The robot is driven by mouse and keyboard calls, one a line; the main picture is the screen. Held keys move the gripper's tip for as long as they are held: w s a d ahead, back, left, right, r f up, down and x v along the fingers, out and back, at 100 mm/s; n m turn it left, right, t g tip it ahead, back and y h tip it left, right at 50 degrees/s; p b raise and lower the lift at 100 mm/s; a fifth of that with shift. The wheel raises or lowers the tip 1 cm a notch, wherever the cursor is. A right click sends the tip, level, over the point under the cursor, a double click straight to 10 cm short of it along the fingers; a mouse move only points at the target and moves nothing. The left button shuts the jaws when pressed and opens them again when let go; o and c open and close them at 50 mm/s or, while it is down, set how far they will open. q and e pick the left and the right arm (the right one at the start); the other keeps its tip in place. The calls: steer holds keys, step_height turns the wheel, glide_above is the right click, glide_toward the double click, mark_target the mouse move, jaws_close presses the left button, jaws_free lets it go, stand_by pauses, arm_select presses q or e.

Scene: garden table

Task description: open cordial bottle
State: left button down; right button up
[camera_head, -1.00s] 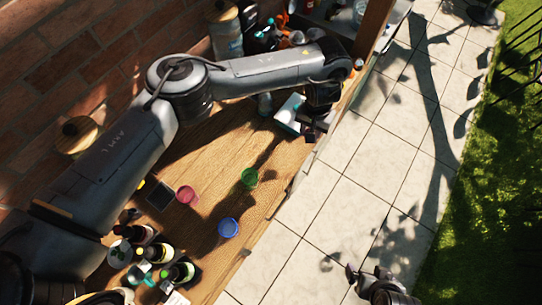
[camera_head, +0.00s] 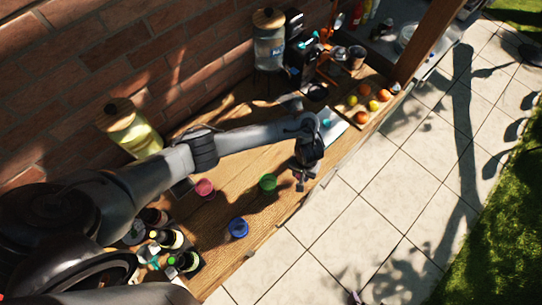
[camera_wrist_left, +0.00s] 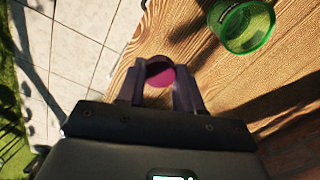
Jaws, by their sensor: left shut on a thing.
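Several dark bottles stand together at the lower left of the head view, one with a green cap (camera_head: 172,260) and one beside it with a pale label (camera_head: 172,238). I cannot tell which is the cordial bottle. My left gripper (camera_head: 300,183) is over the table's front edge, right of the green cup (camera_head: 267,182). In the left wrist view its fingers (camera_wrist_left: 160,85) are shut on a small round magenta thing (camera_wrist_left: 159,73). The green cup also shows there (camera_wrist_left: 246,25), apart from the fingers. Only a tip of my right gripper (camera_head: 355,297) shows at the bottom edge.
A pink cup (camera_head: 204,188) and a blue cup (camera_head: 238,228) stand on the wooden table. Fruit lies on a board (camera_head: 375,107) at the far right. Drink dispensers (camera_head: 269,45) (camera_head: 134,130) stand along the brick wall. Paving lies beyond the front edge.

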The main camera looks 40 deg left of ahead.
arm_select(q)
steer(key=shift+s+a+f, duration=0.15)
steer(key=shift+a+f, duration=0.1)
steer(key=shift+a, duration=0.15)
steer(key=b, duration=0.6)
glide_above(276, 166)
steer(key=f, duration=0.6)
steer(key=shift+d+f, duration=0.25)
steer(key=shift+d, duration=0.15)
steer(key=shift+a+f, duration=0.2)
steer(key=shift+a, duration=0.2)
steer(key=shift+f+b, duration=0.7)
steer(key=shift+f, duration=1.3)
steer(key=shift+f, duration=0.15)
steer(key=c, duration=0.7)
jaws_free()
steer(key=shift+c, duration=0.2)
